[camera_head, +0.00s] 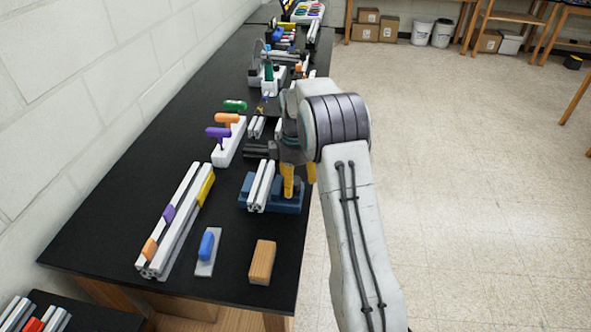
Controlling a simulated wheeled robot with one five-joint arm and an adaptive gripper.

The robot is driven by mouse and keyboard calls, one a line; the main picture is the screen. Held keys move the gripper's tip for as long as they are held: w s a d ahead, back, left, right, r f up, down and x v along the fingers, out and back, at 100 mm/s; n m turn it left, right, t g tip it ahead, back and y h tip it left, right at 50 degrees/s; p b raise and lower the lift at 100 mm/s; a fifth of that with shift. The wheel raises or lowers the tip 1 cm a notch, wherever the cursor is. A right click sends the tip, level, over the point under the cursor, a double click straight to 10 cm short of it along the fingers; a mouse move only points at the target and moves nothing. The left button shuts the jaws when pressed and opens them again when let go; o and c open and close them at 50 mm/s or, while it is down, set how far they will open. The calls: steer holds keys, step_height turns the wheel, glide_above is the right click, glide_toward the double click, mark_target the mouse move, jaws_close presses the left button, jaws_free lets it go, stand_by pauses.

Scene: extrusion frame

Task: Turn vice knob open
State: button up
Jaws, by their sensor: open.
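The blue vice (287,208) sits on the black bench near its right edge. One finger overlaps the vice in the picture and the other is farther right, near the bench edge. The vice knob cannot be made out; my gripper covers that end. I cannot tell whether the fingers touch anything.
On the black bench (120,215), long extrusions with coloured blocks (178,222), a blue-handled tool (208,250) and a wooden block (262,262) lie nearby. A white holder (230,143) with coloured-handled tools stands behind. A wall borders the left; open floor (465,190) lies right.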

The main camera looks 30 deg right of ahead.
mark_target(296, 184)
step_height(296, 184, up, 12)
steer(key=shift+f, duration=0.2)
stand_by(0.4)
stand_by(0.5)
steer(key=f+m, duration=0.3)
steer(key=m, duration=0.1)
steer(key=s+f+m, duration=0.1)
steer(key=f+m, duration=0.3)
steer(key=shift+s+a+f, duration=0.1)
steer(key=shift+s+a, duration=0.05)
steer(key=shift+s, duration=0.05)
steer(key=s+a+r+m, duration=0.15)
steer(key=s+a, duration=0.25)
steer(key=s, duration=1)
steer(key=s+a+r+m, duration=0.1)
steer(key=s+a+r, duration=0.3)
steer(key=s, duration=0.9)
steer(key=shift+s+a+r+n+t, duration=0.3)
steer(key=shift+s+a+r+t, duration=0.15)
steer(key=shift+r+t, duration=0.25)
steer(key=shift+s+a+r+n+t, duration=0.25)
steer(key=shift+s+a+r+t, duration=0.1)
steer(key=shift+a+r+t, duration=0.3)
steer(key=shift+s+a+r+n+t, duration=0.3)
steer(key=shift+s+a+r+t, duration=0.15)
steer(key=shift+r+t, duration=0.25)
